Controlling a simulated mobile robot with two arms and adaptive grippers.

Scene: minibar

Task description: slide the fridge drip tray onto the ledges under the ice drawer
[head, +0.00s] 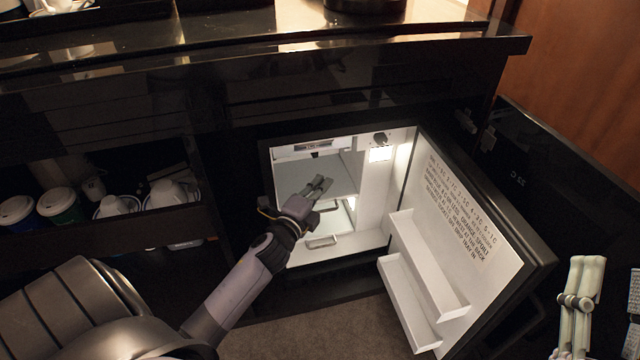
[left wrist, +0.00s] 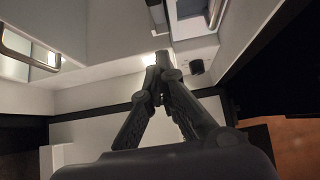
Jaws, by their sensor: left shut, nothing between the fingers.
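The open minibar fridge shows in the head view, lit inside. A white ice drawer front (head: 308,150) is at its top. Below it is a flat grey panel (head: 340,172), which looks like the drip tray; I cannot tell whether it rests on the ledges. My left gripper (head: 325,184) is shut and empty, in front of this panel, and hides part of it. In the left wrist view its fingertips (left wrist: 157,66) meet, with pale fridge surfaces beyond.
The fridge door (head: 460,220) stands open to the right, with a printed note and two white shelves (head: 425,265). A lower bar handle (head: 322,242) is near the fridge floor. Cups (head: 115,206) stand in the left cabinet. A dark counter (head: 250,55) overhangs the fridge.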

